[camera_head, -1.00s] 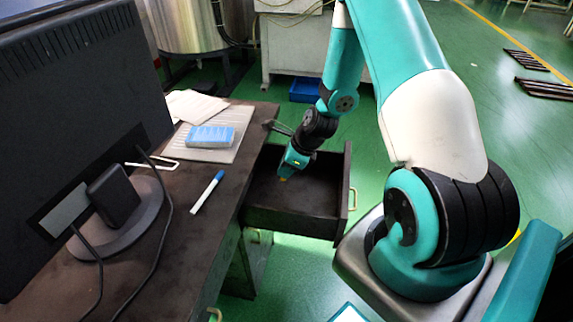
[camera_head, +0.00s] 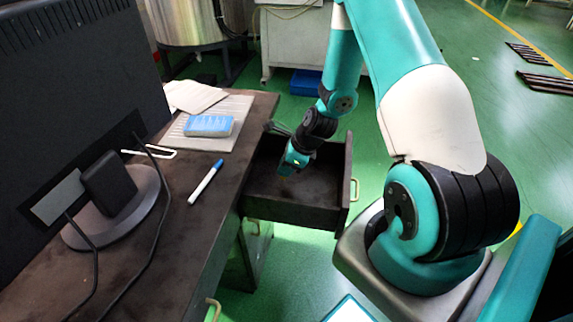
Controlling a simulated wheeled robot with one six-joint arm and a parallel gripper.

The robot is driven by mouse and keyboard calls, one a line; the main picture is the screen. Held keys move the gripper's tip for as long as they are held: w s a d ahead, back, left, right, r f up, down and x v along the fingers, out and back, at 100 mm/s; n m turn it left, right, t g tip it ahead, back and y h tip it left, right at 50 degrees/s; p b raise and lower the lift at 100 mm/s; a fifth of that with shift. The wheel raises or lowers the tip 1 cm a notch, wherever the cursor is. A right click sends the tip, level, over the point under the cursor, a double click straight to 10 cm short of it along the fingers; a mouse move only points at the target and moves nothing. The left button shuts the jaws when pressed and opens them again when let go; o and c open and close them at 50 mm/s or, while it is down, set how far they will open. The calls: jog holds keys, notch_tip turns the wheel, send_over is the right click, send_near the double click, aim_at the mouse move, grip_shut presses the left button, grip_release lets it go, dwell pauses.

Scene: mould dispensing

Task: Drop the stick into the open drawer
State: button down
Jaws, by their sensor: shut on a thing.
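The open drawer (camera_head: 297,215) juts out from the right side of the dark desk, with a yellowish handle at its right end. I cannot tell how high the fingertips are above the drawer floor.
A white-and-blue marker (camera_head: 206,182), a blue box (camera_head: 208,125) on a pale tray (camera_head: 232,116), papers (camera_head: 193,97) and a monitor (camera_head: 70,110) are on the desk (camera_head: 190,235). A blue bin (camera_head: 305,83) stands on the green floor behind the drawer.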

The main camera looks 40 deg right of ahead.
jog(key=shift+f+b, duration=0.45)
jog(key=shift+f, duration=0.4)
jog(key=c, duration=0.9)
grip_release()
jog(key=shift+o, duration=0.2)
jog(key=p+v, duration=0.2)
jog(key=v, duration=1.5)
jog(key=shift+r, duration=0.2)
